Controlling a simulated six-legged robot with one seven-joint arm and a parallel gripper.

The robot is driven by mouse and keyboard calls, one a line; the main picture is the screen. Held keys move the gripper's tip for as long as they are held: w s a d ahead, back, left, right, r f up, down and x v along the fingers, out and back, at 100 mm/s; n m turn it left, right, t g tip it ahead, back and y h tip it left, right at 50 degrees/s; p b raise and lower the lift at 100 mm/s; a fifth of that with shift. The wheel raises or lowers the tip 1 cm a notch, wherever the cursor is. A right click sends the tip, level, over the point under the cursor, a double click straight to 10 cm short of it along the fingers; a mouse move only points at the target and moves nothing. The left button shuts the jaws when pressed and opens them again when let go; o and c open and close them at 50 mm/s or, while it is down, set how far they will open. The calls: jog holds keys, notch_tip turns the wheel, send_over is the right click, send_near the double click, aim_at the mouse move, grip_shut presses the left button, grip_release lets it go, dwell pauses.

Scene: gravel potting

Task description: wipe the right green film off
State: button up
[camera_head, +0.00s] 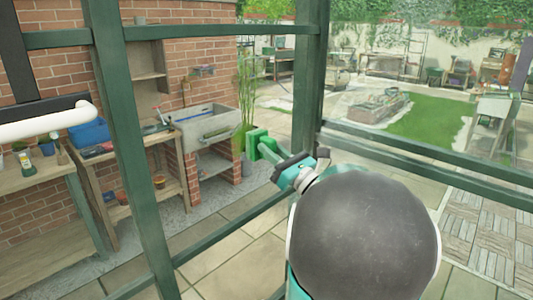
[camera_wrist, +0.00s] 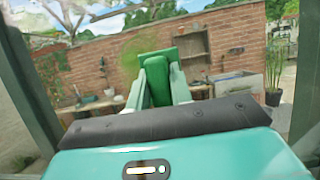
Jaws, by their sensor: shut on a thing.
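My gripper (camera_head: 272,152) is shut on a green wiping pad (camera_head: 252,143). The pad is a green block held out in front of the fingers; it also shows in the wrist view (camera_wrist: 156,68). A faint, blurred green film (camera_head: 238,141) shows on the glass just left of the pad in the head view. In the wrist view the green film (camera_wrist: 130,62) is a small hazy patch beside the pad's left edge. I cannot tell whether the pad touches the glass. My own arm hides part of the lower right of the head view.
Dark green frame bars (camera_head: 130,130) surround the glass panes. Beyond them stand a brick wall, a stone sink (camera_head: 207,122), wooden benches (camera_head: 130,165) with pots, and a tall bamboo plant (camera_head: 246,80). Paving and a lawn lie farther right.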

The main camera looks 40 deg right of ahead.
aim_at(274, 139)
jog(key=shift+d, duration=0.2)
jog(key=shift+r, duration=0.95)
jog(key=shift+a, duration=3.9)
jog(key=shift+d+r, duration=0.3)
jog(key=shift+d, duration=1.05)
jog(key=shift+d+r, duration=0.25)
jog(key=shift+d, duration=1.05)
jog(key=shift+d+r, duration=0.3)
jog(key=shift+d, duration=1.05)
jog(key=shift+s, duration=0.1)
jog(key=shift+s, duration=2.95)
